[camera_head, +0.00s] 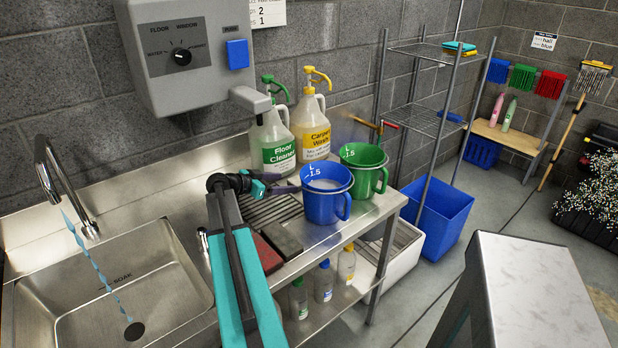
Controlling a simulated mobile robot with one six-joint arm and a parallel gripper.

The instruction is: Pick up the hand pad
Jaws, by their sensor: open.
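A flat dark red pad (268,257) lies on the steel counter, partly hidden behind my arm. A dark grey pad or block (283,238) lies beside it on the right. I cannot tell which of these is the hand pad. My gripper (292,186) is open and seems empty, above the ribbed drain area (270,210) and left of the blue jug (325,205). It is up and behind the two pads in the picture, apart from them. Its fingertips show small and dark, close to the jug's left side in the picture.
A green jug (364,172) and two pump bottles, Floor Cleaner (277,150) and Carpet Wash (314,138), crowd the back counter. The sink (115,285) with running tap is left. A wire rack (440,55) holds coloured sponges (459,47).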

